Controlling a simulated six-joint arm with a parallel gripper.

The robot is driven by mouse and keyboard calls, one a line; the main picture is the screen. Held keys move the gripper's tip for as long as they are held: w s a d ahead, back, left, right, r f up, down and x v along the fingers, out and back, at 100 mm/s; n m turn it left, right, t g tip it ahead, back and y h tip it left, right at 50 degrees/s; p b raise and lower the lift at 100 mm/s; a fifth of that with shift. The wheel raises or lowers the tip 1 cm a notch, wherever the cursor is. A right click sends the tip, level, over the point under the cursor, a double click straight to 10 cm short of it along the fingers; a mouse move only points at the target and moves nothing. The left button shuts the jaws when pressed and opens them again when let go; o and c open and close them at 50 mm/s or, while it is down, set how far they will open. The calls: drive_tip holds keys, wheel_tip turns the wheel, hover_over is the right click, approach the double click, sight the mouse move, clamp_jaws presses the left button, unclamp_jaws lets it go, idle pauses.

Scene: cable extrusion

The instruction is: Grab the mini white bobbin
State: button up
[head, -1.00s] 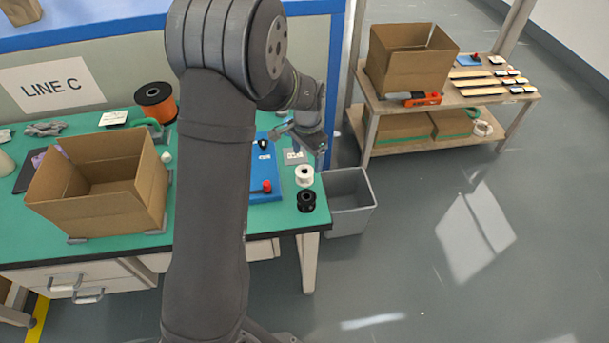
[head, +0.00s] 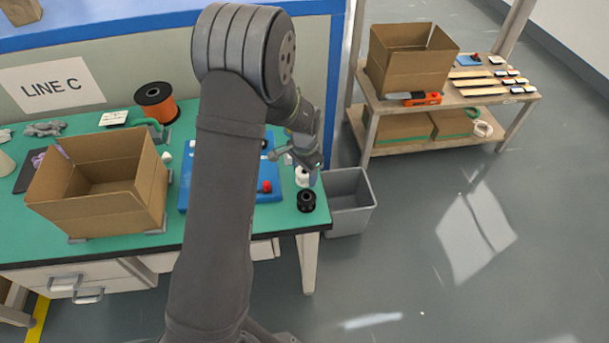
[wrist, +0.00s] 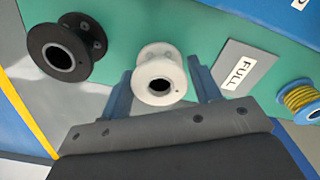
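The mini white bobbin (wrist: 159,76) stands on the green bench top near its right end. In the wrist view it lies between the two blue fingers of my gripper (wrist: 160,90), which are open with a gap on each side. In the head view my gripper (head: 307,165) is right over the white bobbin (head: 302,179) and hides part of it. A black bobbin (head: 306,200) stands just in front of the white one, and it also shows in the wrist view (wrist: 66,52), outside the fingers.
A "FULL" label (wrist: 240,66) and a bobbin with yellow wire (wrist: 301,98) lie beside the fingers. A blue board (head: 230,187) is left of the bobbins. A grey bin (head: 350,190) stands off the bench's right end. An open carton (head: 98,205) sits at left.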

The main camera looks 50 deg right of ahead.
drive_tip(key=c, duration=0.5)
drive_tip(key=shift+c, duration=0.2)
